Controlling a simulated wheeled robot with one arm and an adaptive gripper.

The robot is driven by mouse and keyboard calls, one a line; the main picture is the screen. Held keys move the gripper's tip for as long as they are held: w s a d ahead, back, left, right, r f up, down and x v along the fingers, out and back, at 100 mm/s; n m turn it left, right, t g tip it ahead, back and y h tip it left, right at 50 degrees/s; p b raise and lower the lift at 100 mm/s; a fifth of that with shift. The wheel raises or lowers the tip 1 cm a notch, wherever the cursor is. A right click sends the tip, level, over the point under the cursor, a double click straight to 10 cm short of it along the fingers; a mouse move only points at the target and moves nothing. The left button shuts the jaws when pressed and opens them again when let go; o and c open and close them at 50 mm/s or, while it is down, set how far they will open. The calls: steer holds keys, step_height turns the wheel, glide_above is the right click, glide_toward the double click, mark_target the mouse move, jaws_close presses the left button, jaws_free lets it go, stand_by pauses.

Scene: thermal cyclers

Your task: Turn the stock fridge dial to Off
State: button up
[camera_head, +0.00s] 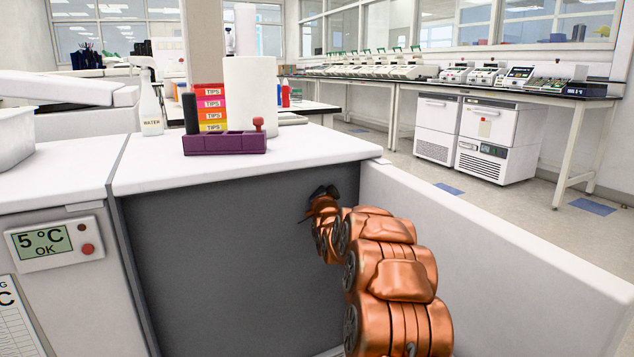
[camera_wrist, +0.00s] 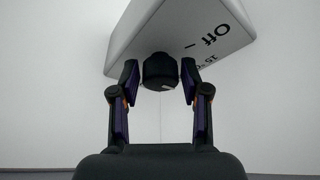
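In the wrist view, a small black round dial (camera_wrist: 158,70) sits on a white box (camera_wrist: 175,30). The box bears the word "Off", a short line and a number marking, seen upside down. A small pale mark shows on the dial's lower edge, at its right. My gripper (camera_wrist: 159,82) has its two fingers apart, one on each side of the dial, with narrow gaps visible; it appears not to press on it. In the head view, my gripper (camera_head: 322,193) is in front of the dark grey panel under the white counter; the dial is hidden there.
The counter (camera_head: 235,168) above holds a purple rack (camera_head: 224,144), tip boxes (camera_head: 210,104), a paper roll (camera_head: 250,90) and a water bottle (camera_head: 150,108). A "5 °C OK" display (camera_head: 45,242) is at left.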

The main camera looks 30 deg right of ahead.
steer(key=c, duration=0.7)
steer(key=shift+c, duration=0.2)
steer(key=n+y+p, duration=0.1)
steer(key=n, duration=0.1)
steer(key=n+t+y+p, duration=0.1)
steer(key=n+p, duration=0.1)
steer(key=n+t+p, duration=0.1)
steer(key=n, duration=0.2)
steer(key=shift+d+y+p, duration=0.25)
steer(key=shift+y+p, duration=0.05)
steer(key=shift+y, duration=0.1)
steer(key=n+y+p, duration=0.1)
steer(key=n, duration=0.1)
steer(key=shift+n+t, duration=0.3)
steer(key=shift+t, duration=0.1)
steer(key=n+y+p, duration=0.1)
steer(key=n, duration=0.2)
steer(key=shift+y, duration=0.3)
steer(key=shift+n+t+y+p, duration=0.3)
steer(key=shift+n+y, duration=0.5)
steer(key=shift+n, duration=0.8)
